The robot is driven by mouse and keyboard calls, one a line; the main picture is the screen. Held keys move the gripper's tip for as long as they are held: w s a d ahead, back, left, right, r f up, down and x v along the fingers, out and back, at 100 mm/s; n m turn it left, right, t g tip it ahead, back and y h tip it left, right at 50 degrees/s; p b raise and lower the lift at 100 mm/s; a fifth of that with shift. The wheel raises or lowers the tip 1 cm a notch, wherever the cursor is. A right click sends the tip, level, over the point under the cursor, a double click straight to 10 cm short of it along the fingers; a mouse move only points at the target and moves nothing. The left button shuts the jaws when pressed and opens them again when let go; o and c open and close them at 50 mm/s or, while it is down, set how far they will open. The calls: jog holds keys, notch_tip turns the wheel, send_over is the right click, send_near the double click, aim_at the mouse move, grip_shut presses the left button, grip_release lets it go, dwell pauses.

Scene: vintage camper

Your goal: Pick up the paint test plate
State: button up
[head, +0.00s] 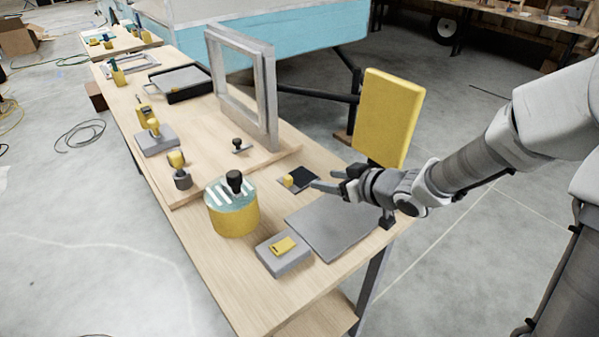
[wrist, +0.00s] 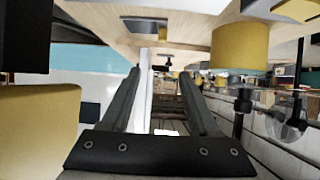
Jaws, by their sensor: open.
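A small dark flat plate (head: 304,177) with a yellow block (head: 287,181) on it lies on the workbench near its right edge; I take it for the paint test plate, though no label shows. In the wrist view, which looks upside down, the dark plate (wrist: 143,24) and its yellow block (wrist: 163,33) are near the top, beyond my fingers. My gripper (head: 327,179) is open and empty, just right of the plate in the head view. In the wrist view its two fingers (wrist: 160,80) are apart with nothing between them. Any gap to the plate is hard to judge.
A yellow upright panel (head: 388,115) stands close behind my gripper. A yellow drum (head: 234,218), a grey flat sheet (head: 330,226) and a grey box (head: 284,258) are on the near bench (head: 225,285). A grey frame (head: 262,90) stands farther back.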

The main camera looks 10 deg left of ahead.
jog(key=b, duration=0.4)
send_near(289, 178)
jog(key=w+a, duration=0.1)
jog(key=w+a+f, duration=0.1)
jog(key=w, duration=0.1)
jog(key=shift+a, duration=0.4)
jog(key=w+a+f+b, duration=0.1)
jog(key=w+a+f, duration=0.1)
jog(key=f, duration=0.1)
jog(key=shift+a+f+b, duration=0.2)
jog(key=shift+a+b, duration=0.2)
jog(key=shift+w+a+f, duration=0.1)
jog(key=shift+w+a, duration=0.2)
grip_shut()
